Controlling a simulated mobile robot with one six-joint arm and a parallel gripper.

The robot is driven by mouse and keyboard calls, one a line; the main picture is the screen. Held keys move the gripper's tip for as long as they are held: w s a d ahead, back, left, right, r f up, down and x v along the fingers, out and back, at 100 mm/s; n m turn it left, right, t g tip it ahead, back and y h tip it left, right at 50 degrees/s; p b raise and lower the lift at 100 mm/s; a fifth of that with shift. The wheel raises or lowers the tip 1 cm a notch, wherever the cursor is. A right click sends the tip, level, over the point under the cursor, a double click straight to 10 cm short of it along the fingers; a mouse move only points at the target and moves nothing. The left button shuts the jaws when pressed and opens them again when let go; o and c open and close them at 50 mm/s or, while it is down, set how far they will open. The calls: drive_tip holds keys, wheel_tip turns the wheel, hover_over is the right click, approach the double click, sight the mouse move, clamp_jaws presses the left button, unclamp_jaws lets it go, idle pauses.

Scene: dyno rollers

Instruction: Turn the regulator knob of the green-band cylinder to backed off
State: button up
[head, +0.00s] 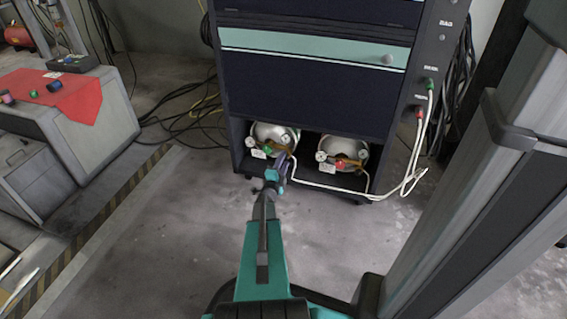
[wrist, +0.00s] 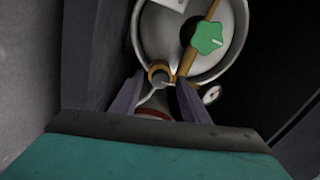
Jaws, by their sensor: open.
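The left cylinder (head: 272,132), silver with a green star-shaped handwheel (head: 268,151), lies end-on in the cabinet's bottom bay. Its end (wrist: 160,35) and green handwheel (wrist: 207,39) fill the top of the wrist view; no green band can be made out. A small round grey-brown knob (wrist: 158,77) on the brass regulator shows below the handwheel. My gripper (wrist: 157,92) is open, its two fingers on either side of that knob; contact cannot be told. In the head view my gripper (head: 284,168) reaches the front of this bay, partly hiding the regulator.
A small gauge (wrist: 211,94) sits just right of the right finger. A second cylinder (head: 345,148) with a red handwheel (head: 340,165) lies in the right bay. A white hose (head: 330,188) runs along the cabinet front. Open floor (head: 185,235) lies left of my arm.

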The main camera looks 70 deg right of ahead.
drive_tip(key=shift+a, duration=0.1)
drive_tip(key=a+p, duration=0.3)
drive_tip(key=a, duration=1)
drive_tip(key=shift+s+a+f+p, duration=0.25)
drive_tip(key=shift+s+a+p, duration=0.05)
drive_tip(key=shift+s+p, duration=0.1)
